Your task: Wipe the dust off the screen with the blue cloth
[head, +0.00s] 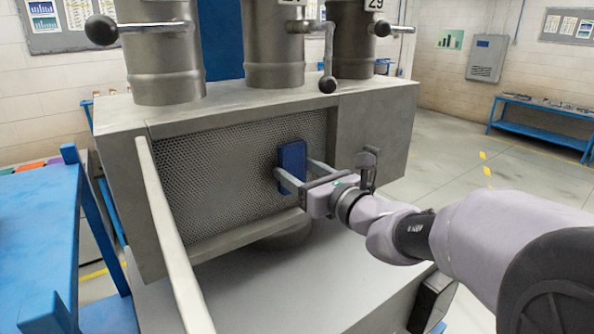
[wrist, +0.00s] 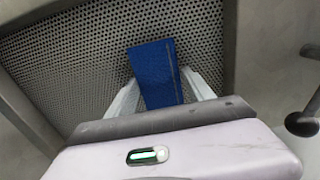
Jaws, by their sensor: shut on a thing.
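The screen (head: 220,175) is a perforated metal mesh panel set in the front of a grey metal cabinet. It also fills much of the wrist view (wrist: 75,62). The blue cloth (head: 292,158) is a folded, upright pad against or very close to the right part of the screen; contact cannot be made out. My gripper (head: 291,176) is shut on the blue cloth, with a finger on each side of it. The cloth also shows between the fingers in the wrist view (wrist: 155,70). Dust on the mesh cannot be told apart from its texture.
Grey cylinders (head: 273,45) with ball-ended levers stand on the cabinet top (head: 225,104). A pale bar (head: 172,232) slants across the front left. A blue table (head: 38,225) stands at left. A ledge (head: 245,235) runs under the screen. A blue bench (head: 545,110) stands far right.

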